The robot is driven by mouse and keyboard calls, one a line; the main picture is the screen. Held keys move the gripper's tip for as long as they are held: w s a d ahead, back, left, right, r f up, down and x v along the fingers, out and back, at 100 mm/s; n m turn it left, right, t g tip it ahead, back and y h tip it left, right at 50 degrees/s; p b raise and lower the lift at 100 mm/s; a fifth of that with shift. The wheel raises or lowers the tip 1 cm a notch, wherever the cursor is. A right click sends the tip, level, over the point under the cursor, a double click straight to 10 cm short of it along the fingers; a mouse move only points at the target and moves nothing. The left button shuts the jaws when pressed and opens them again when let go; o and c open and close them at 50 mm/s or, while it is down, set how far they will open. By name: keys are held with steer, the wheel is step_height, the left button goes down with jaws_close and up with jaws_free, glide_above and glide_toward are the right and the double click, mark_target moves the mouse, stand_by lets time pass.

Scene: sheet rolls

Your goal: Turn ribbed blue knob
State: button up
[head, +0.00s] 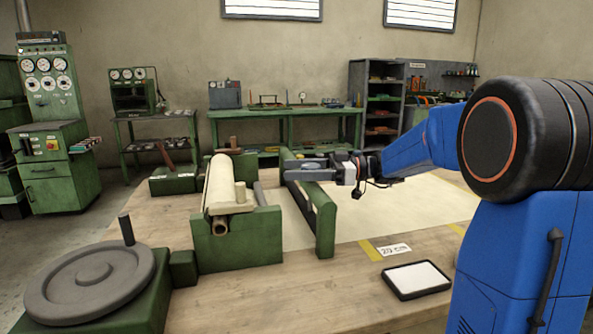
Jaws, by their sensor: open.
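I cannot make out a ribbed blue knob in the head view. My gripper (291,168) points left above the green roller frame on the wooden bench. Its dark grey fingers are small in the picture, and it is open. I see nothing held between the fingers. The gripper is close to the upper part of the green side bar (325,225); I cannot tell whether they touch. My blue arm reaches in from the right and may hide part of the bench.
A cream sheet roll (220,184) lies in the green frame (238,241). A grey handwheel (90,283) with an upright handle is at front left. A black-rimmed tray (417,291) and a "20 cm" label (394,250) lie on the bench (290,300). Green machines and shelves stand behind.

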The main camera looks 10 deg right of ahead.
mark_target(304, 165)
steer(key=c, duration=1.1)
steer(key=shift+o, duration=0.4)
steer(key=shift+m+t, duration=0.3)
steer(key=shift+t, duration=0.2)
steer(key=shift+w+d+m+t+h, duration=0.4)
steer(key=shift+w+m+t+h, duration=0.05)
steer(key=shift+m+t+h, duration=1.6)
steer(key=shift+w+d+m+t+h, duration=0.5)
steer(key=shift+m+t+h, duration=1.35)
steer(key=shift+t, duration=0.3)
steer(key=shift+w+d+m+t+h, duration=0.35)
steer(key=shift+w+m+t+h, duration=0.1)
steer(key=shift+m+t+h, duration=1.5)
steer(key=shift+w+d+m+t+h, duration=0.1)
steer(key=shift+d+m+t+h, duration=0.2)
steer(key=shift+h, duration=0.45)
steer(key=o, duration=1)
steer(key=shift+a, duration=0.1)
